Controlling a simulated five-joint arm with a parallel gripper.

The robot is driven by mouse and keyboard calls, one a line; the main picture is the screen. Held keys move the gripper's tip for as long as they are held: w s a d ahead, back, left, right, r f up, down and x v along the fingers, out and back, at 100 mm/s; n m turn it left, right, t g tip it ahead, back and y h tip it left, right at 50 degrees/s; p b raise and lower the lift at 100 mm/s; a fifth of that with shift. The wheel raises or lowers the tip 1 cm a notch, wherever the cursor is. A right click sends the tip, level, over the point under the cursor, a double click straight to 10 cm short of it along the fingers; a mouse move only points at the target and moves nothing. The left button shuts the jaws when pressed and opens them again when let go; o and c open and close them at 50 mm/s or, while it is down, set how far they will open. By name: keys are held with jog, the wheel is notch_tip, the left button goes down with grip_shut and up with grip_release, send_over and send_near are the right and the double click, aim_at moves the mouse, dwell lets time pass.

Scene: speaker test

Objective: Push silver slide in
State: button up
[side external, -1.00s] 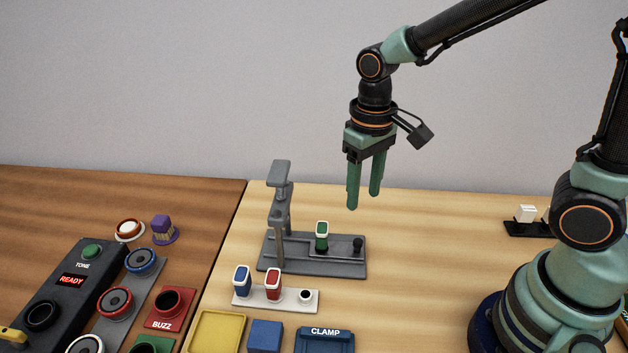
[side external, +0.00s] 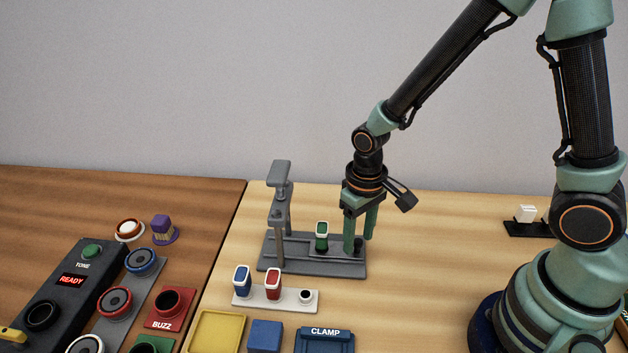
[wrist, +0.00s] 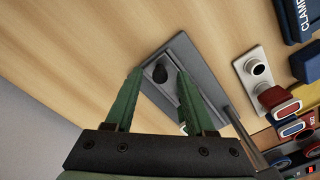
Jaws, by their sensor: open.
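A grey metal fixture (side external: 300,268) with an upright post and overhanging head (side external: 281,175) stands on the light wood table. A grey slide strip (side external: 338,254) runs along its base, with a black knob (side external: 358,244) at the right end. A green, white-rimmed piece (side external: 321,237) stands upright on the base, left of the knob. My gripper (side external: 359,246) points down at the right end, open, with one finger on each side of the knob. The wrist view shows the knob (wrist: 159,73) between the spread fingers; I cannot tell whether they touch it.
In front is a white rack (side external: 285,304) with blue and red pieces (side external: 273,285) and an empty socket. A yellow tray (side external: 206,347), blue block (side external: 265,338) and CLAMP block (side external: 325,340) lie nearer. A black tester (side external: 62,285) stands left.

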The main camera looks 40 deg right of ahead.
grip_shut()
dwell(1.4)
